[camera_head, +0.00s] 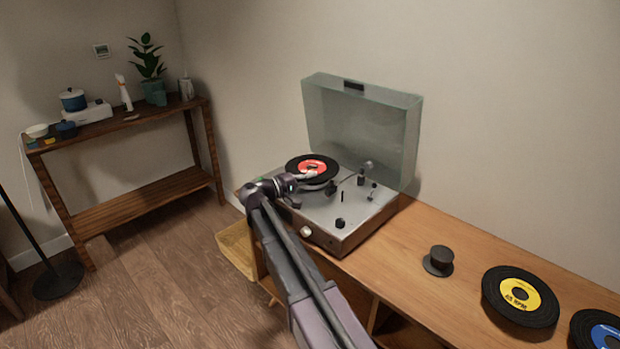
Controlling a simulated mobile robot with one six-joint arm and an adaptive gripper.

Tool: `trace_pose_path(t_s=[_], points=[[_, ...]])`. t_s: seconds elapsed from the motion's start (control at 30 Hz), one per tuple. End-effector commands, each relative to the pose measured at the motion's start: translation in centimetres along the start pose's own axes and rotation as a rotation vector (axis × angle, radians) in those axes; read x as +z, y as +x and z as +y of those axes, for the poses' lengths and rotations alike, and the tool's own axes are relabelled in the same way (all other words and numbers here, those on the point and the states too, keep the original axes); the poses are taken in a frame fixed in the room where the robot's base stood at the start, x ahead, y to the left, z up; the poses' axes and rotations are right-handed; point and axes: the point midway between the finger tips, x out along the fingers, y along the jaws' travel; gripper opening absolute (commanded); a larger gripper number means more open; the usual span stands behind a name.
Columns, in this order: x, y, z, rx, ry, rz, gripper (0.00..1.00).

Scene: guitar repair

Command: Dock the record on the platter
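A black record with a red label (298,164) is at the platter of the silver turntable (320,215). It looks slightly tilted, and I cannot tell whether it rests flat on the platter. The platter (318,186) shows only as a sliver under the record's front edge. My gripper (310,177) is at the record's front right edge, over the label side. It is small in this view, and its fingers are too unclear to tell whether they hold the record. The turntable's clear lid (362,125) stands open behind.
A black knobbed puck (439,261), a yellow-label record (546,307) and a blue-label record (585,335) lie on the wooden cabinet (470,230) at right. The tonearm (365,170) is right of the platter. A wooden shelf (140,203) stands at left.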

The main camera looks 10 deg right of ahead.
Motion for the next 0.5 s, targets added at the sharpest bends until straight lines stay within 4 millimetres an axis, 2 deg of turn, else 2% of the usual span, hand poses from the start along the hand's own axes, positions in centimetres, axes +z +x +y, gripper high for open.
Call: trace_pose_path(t_s=[0.5], points=[[0.00, -0.01, -0.78, 0.000, 0.000, 0.000, 0.00]])
